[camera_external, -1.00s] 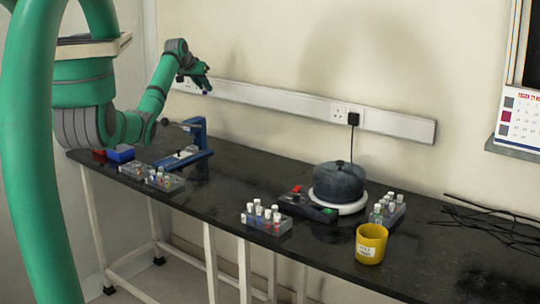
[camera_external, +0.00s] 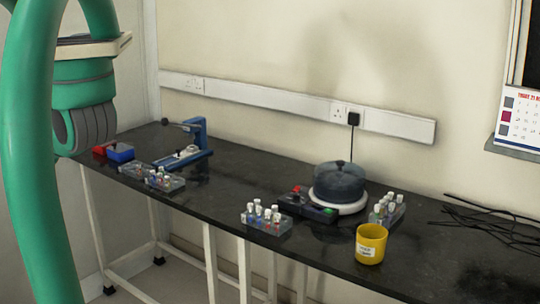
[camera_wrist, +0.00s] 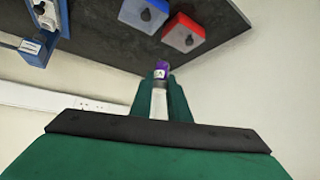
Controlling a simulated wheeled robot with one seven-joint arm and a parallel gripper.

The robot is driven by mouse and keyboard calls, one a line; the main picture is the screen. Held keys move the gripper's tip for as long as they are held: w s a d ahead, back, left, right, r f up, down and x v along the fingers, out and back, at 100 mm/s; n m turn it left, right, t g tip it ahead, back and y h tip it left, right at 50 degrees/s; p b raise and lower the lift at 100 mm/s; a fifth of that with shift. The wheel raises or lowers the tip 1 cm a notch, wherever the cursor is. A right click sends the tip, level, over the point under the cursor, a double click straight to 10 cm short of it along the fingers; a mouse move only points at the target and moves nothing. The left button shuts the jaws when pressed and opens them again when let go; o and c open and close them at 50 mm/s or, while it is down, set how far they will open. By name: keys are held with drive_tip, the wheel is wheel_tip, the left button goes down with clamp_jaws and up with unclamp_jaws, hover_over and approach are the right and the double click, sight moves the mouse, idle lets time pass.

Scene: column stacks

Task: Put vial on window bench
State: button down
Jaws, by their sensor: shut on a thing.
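My gripper (camera_wrist: 158,95) shows in the wrist view, its green fingers shut on a vial (camera_wrist: 161,70) with a purple cap. The vial's lower part is between the fingers, and nothing else touches it. In the external view the gripper and vial are hidden. A black-topped bench (camera_external: 225,180) runs along the wall in the external view. Its dark top (camera_wrist: 95,42) also shows in the wrist view, apart from the vial. I cannot tell whether this is the window bench.
Red (camera_external: 103,150) and blue (camera_external: 121,153) blocks and a blue stand (camera_external: 198,142) are at the bench's left end. Vial racks (camera_external: 266,222), a dark round device (camera_external: 340,182), a yellow cup (camera_external: 370,243) and cables (camera_external: 490,228) stand further right. Bare bench lies between the stand and device.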

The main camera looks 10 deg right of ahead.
drive_tip(key=s+a+f, duration=0.3)
drive_tip(key=s+a, duration=0.1)
drive_tip(key=a, duration=0.5)
drive_tip(key=s+a+f+n+y, duration=0.1)
drive_tip(key=s+f+n, duration=0.1)
drive_tip(key=s+f, duration=0.35)
drive_tip(key=s+d+f+n+y, duration=0.1)
drive_tip(key=s+d+f, duration=0.2)
drive_tip(key=d+f, duration=0.35)
drive_tip(key=s+d+f+n+y, duration=0.1)
drive_tip(key=s+d+f, duration=0.2)
drive_tip(key=f, duration=0.6)
drive_tip(key=s+d+f+n+y, duration=0.1)
drive_tip(key=s+d+f, duration=0.25)
drive_tip(key=f, duration=0.35)
drive_tip(key=s+d+f, duration=0.3)
drive_tip(key=d, duration=0.3)
drive_tip(key=s+d+f, duration=0.4)
drive_tip(key=d, duration=0.2)
drive_tip(key=s+d+f+m+h, duration=0.1)
drive_tip(key=s+d, duration=0.3)
drive_tip(key=s, duration=0.6)
drive_tip(key=shift+f, duration=0.2)
drive_tip(key=shift+s, duration=0.15)
